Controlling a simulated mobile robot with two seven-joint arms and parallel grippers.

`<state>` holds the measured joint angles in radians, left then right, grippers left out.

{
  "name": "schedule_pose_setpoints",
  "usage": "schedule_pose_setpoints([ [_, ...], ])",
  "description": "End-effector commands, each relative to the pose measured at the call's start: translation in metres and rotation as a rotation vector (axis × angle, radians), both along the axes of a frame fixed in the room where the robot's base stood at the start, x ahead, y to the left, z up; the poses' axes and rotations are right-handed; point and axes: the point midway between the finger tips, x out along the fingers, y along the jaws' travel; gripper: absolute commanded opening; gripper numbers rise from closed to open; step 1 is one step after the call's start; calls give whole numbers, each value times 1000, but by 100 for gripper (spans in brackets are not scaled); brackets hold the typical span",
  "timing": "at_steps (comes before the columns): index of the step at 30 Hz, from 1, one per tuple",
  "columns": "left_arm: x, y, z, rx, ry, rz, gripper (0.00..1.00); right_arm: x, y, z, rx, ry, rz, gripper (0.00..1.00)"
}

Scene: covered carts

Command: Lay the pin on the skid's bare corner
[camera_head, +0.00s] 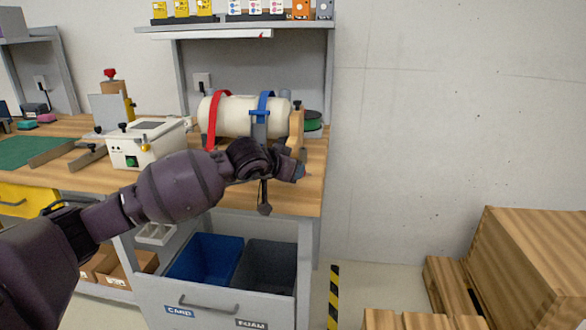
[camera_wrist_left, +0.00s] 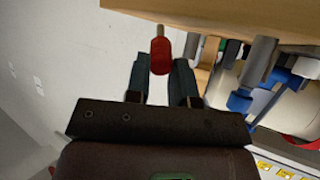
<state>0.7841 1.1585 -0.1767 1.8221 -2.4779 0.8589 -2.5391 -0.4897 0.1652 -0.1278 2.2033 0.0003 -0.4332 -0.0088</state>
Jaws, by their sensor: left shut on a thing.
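My left gripper (camera_wrist_left: 162,80) is shut on a pin (camera_wrist_left: 160,55) with a red grip and a thin tan end, which stands out past the fingertips. In the head view my left gripper (camera_head: 299,170) is at the front right edge of the workbench. The pin is not clear there, hidden by the hand. The skid (camera_head: 446,288) is pale slatted wood on the floor at the lower right, with a big wooden box on it. Its left and front slats look bare, and its near part is cut off by the frame. My right gripper is out of view.
The workbench (camera_head: 318,180) carries a cream tank (camera_head: 235,114) with red and blue straps, and a cream machine (camera_head: 145,148). Below is an open drawer (camera_head: 215,305) with blue and grey bins. A wooden box (camera_head: 530,260) covers most of the skid. Floor between is clear.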

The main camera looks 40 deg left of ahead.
Motion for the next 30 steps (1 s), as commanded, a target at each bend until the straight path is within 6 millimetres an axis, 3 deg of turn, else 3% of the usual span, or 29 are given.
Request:
schedule_pose_setpoints([
  [6, 0, 0, -4, 1, 1, 0, 0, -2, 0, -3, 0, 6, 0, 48],
  [7, 0, 0, -4, 0, 0, 0, 27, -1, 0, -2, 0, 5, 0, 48],
  [12, 0, 0, -3, 0, 0, 0, 52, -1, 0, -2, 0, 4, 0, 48],
  [25, -1, 0, -2, 1, 0, 0, 52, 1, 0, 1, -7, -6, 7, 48],
  [30, -26, 2, 16, 5, -6, -2, 52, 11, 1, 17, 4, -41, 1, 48],
])
